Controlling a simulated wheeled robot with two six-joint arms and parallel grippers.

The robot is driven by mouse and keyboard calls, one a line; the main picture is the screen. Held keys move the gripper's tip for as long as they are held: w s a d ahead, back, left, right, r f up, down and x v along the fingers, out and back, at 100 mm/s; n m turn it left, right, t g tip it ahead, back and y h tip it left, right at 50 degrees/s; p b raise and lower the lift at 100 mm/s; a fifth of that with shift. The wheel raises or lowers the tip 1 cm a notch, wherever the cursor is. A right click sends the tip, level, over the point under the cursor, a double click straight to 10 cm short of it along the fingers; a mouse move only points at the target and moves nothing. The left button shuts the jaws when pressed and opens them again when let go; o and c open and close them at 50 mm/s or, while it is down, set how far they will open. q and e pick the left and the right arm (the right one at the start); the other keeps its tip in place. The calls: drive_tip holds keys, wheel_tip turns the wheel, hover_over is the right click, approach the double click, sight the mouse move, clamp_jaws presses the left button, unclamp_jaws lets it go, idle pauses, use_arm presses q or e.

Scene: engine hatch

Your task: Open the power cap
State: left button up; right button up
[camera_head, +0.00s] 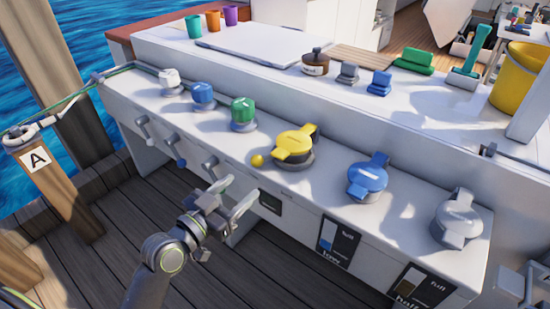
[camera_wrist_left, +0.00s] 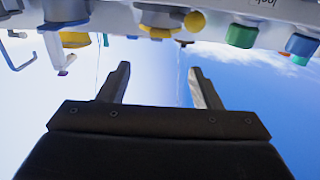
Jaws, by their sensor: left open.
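Several caps sit in a row on the white counter. I cannot tell which one is the power cap, as no such label is legible. The row has a small white cap (camera_head: 170,80), a small blue cap (camera_head: 203,95), a green cap (camera_head: 243,112), a yellow winged cap (camera_head: 295,145), a larger blue cap (camera_head: 368,178) and a larger white cap (camera_head: 459,217). All look seated. My left gripper (camera_head: 236,194) is open and empty in front of the counter, below the yellow cap. In the left wrist view, its fingers (camera_wrist_left: 159,69) are apart with nothing between them. My right gripper is not seen.
A yellow ball knob (camera_head: 257,160) sits beside the yellow cap. Grey handles (camera_head: 209,166) stick out of the counter's front (camera_head: 250,235), near my left gripper. The deck in front is clear.

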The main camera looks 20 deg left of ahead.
sight(276, 156)
use_arm(q)
drive_tip(key=x, duration=1.4)
drive_tip(key=shift+f, duration=0.1)
drive_tip(key=shift+c, duration=0.2)
clamp_jaws()
